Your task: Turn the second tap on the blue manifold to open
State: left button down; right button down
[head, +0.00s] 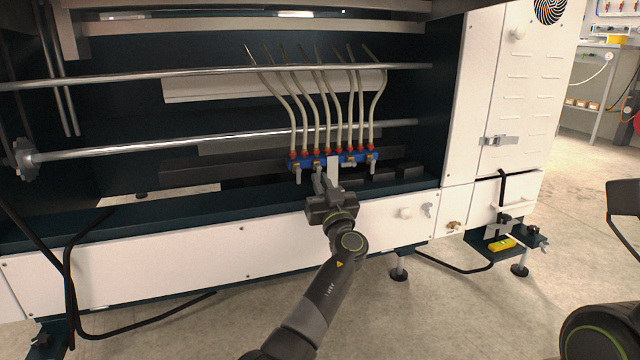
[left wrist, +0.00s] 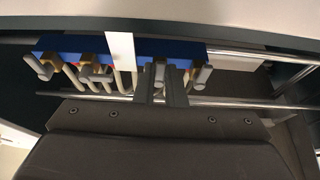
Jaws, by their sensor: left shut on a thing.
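The blue manifold (head: 357,158) is a bar inside the machine with several small taps below it and red fittings with pale hoses on top. My left gripper (head: 317,175) is at the second tap from the left in the head view. In the left wrist view, the manifold (left wrist: 185,47) runs across the top, and the fingers (left wrist: 163,88) are shut on the grey handle of that tap (left wrist: 159,73). The end tap (left wrist: 201,74) beside it is free, its handle hanging down. The fingers partly hide the held handle, so its exact angle is unclear. My right gripper is not in view.
A white upright strip (head: 333,170) stands in front of the manifold, just right of the gripper. Metal rods (head: 230,142) cross the bay behind and above. The white lower panel (head: 170,250) closes the machine below. Open floor lies in front.

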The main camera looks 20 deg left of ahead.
pick_arm(q)
jog(key=shift+n, duration=0.3)
jog(key=c, duration=1.5)
grip_release()
jog(key=shift+f, duration=0.1)
